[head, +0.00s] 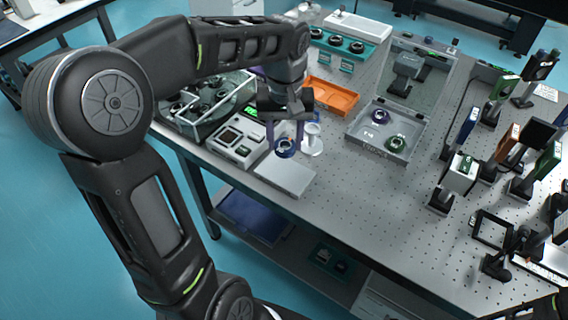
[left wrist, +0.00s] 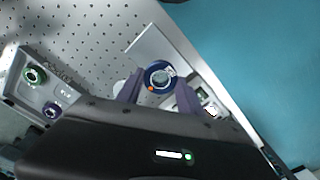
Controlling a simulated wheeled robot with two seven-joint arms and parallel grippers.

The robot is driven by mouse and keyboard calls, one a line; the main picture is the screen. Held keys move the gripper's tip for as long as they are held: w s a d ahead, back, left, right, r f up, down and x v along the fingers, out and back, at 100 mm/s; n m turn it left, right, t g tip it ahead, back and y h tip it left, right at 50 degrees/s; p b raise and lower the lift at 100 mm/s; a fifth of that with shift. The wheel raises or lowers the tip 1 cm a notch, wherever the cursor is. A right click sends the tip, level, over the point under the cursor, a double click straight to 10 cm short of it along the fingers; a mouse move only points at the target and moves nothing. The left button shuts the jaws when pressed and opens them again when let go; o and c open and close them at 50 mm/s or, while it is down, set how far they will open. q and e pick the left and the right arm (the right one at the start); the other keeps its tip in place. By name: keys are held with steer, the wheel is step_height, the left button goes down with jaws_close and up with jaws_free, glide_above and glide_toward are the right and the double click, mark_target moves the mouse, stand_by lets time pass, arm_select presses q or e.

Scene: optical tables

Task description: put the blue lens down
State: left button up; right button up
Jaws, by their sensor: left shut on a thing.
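The blue lens (head: 284,147), a round ring-shaped mount with clear glass, is between the fingers of my left gripper (head: 286,142). In the left wrist view the blue lens (left wrist: 160,75) shows face-on with an orange spot on its rim, and the purple fingers of the left gripper (left wrist: 158,92) close on it from both sides. It is over or near the rear edge of a flat grey plate (head: 286,177) at the table's front edge. I cannot tell whether it touches anything below. My right gripper is not in view.
A grey device with a display (head: 238,138) stands left of the plate, and a white stand (head: 313,140) is close right. Behind are an orange tray (head: 331,96) and a grey tray (head: 358,141) with a green-ringed lens (head: 396,143). Mounted optics crowd the right; the perforated table centre is clear.

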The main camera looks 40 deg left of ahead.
mark_target(285, 143)
arm_select(q)
steer(key=shift+f, duration=1.95)
steer(key=shift+f, duration=1.85)
steer(key=shift+f, duration=0.2)
steer(key=o, duration=1.4)
steer(key=shift+r, duration=0.15)
step_height(285, 143, up, 12)
steer(key=shift+r, duration=0.1)
